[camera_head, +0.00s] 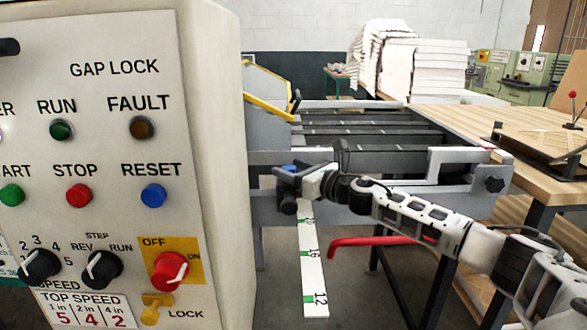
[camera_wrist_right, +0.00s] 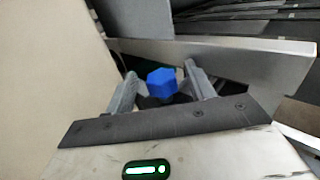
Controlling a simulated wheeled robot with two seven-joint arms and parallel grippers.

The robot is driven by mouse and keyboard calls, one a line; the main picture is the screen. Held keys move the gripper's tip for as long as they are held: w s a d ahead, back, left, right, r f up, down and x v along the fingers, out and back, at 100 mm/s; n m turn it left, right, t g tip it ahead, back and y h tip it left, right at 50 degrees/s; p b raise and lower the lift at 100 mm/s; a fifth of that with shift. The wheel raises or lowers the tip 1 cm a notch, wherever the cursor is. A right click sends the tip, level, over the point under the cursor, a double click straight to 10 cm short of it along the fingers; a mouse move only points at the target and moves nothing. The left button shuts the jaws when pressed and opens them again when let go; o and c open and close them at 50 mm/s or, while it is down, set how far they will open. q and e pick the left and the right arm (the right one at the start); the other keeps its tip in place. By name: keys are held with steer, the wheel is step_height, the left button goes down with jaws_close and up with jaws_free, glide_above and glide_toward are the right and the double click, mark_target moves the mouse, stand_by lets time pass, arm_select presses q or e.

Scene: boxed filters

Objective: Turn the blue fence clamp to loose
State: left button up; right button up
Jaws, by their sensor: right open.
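The blue fence clamp is a small faceted blue knob (camera_wrist_right: 162,82) in the right wrist view, on a dark mount. My right gripper (camera_wrist_right: 162,87) is open, with one finger on each side of the knob and visible gaps between. In the head view my right arm reaches in from the right, and the gripper (camera_head: 287,182) is at the machine's front rail, where a bit of the blue clamp (camera_head: 290,168) shows above it. Most of the clamp is hidden there by the gripper. My left gripper is not in view.
A tall control cabinet (camera_head: 222,130) stands close on the left of the gripper. A white scale strip (camera_head: 313,275) hangs below it, and a red lever (camera_head: 380,241) sticks out under my arm. A wooden table (camera_head: 480,125) stands at the right.

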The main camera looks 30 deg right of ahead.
steer(key=shift+c, duration=0.2)
steer(key=c, duration=0.9)
steer(key=shift+d+f+n+y+b, duration=0.15)
steer(key=shift+n+y+b, duration=0.2)
steer(key=shift+b, duration=0.3)
steer(key=shift+w+d+n+g+y+b, duration=0.1)
steer(key=shift+n+g+y+b, duration=0.4)
steer(key=shift+y+b, duration=0.5)
steer(key=shift+n+g+y+b, duration=0.3)
steer(key=shift+n+y+b, duration=0.35)
steer(key=shift+y+b, duration=0.15)
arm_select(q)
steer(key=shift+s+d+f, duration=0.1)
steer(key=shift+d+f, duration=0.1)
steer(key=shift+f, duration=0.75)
arm_select(e)
steer(key=shift+r, duration=0.2)
steer(key=o, duration=0.9)
steer(key=shift+o, duration=0.2)
